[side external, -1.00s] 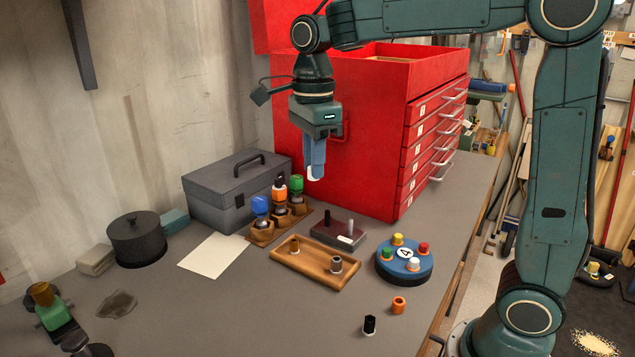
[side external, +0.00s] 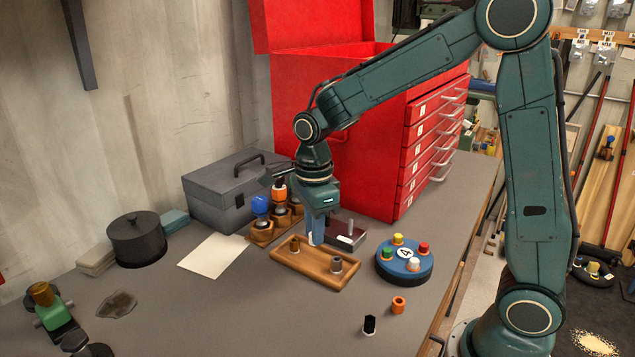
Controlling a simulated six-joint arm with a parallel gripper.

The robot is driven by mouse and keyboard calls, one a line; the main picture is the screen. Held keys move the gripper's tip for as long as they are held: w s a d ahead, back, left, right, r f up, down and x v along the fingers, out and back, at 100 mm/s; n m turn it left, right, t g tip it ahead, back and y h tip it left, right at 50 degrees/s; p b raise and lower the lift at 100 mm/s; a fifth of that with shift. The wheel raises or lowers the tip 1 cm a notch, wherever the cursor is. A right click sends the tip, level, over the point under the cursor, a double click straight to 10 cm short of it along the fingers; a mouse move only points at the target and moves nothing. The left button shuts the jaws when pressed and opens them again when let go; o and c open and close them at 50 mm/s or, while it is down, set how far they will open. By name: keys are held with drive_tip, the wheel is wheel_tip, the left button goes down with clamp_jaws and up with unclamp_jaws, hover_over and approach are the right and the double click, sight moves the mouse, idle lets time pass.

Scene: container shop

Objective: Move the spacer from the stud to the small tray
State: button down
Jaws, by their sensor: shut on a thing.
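My gripper (side external: 316,240) points straight down, shut on a small white piece (side external: 311,240) that I take for the spacer; only a little shows below the fingers. The gripper is low, in front of the left part of a small dark tray (side external: 357,239), and near the back edge of the wooden tray. I cannot tell whether the white piece touches anything. A light metal post (side external: 350,227) stands upright at the dark tray. The gripper hides the tray's left part. I cannot tell which post is the stud.
A wooden tray (side external: 312,276) holds a brown and a grey cylinder. A blue round stand (side external: 404,270) with coloured caps is to the right. An orange ring (side external: 398,305) and black piece (side external: 370,325) lie in front. Bottles, a grey toolbox (side external: 225,193) and red cabinet stand behind.

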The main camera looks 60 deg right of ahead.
sight(315, 261)
drive_tip(key=shift+f, duration=2.15)
drive_tip(key=shift+f, duration=0.15)
drive_tip(key=c, duration=1.3)
unclamp_jaws()
wheel_tip(315, 261, up, 12)
drive_tip(key=shift+r, duration=0.2)
